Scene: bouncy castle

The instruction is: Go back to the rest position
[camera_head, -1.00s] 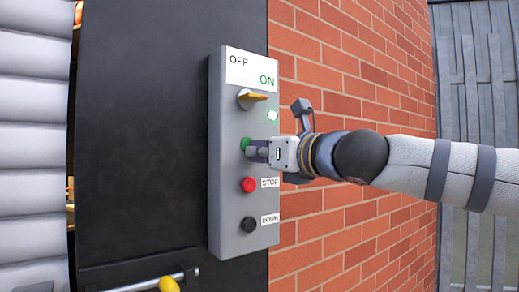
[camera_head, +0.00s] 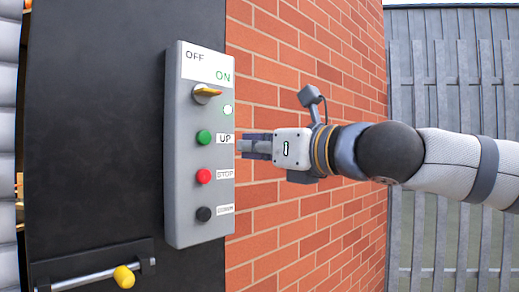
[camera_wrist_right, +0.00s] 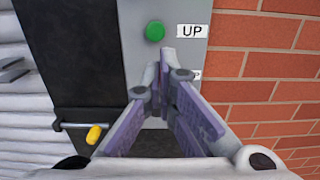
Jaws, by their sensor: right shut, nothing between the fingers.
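My right gripper (camera_head: 243,147) is shut and empty, to the right of the grey control box (camera_head: 183,226) in the head view. Its fingertips are apart from the green UP button (camera_head: 203,137). In the right wrist view its closed fingers (camera_wrist_right: 167,60) point toward the box, just below the green button (camera_wrist_right: 155,31). The red STOP button (camera_head: 204,176) and the black DOWN button (camera_head: 203,214) sit below the green one. My left gripper is not in view.
A brick wall (camera_head: 290,60) stands behind my right arm. A dark panel (camera_head: 95,130) with a metal bar and yellow knob (camera_head: 124,277) is at left. Grey wooden fencing (camera_head: 450,90) stands at far right.

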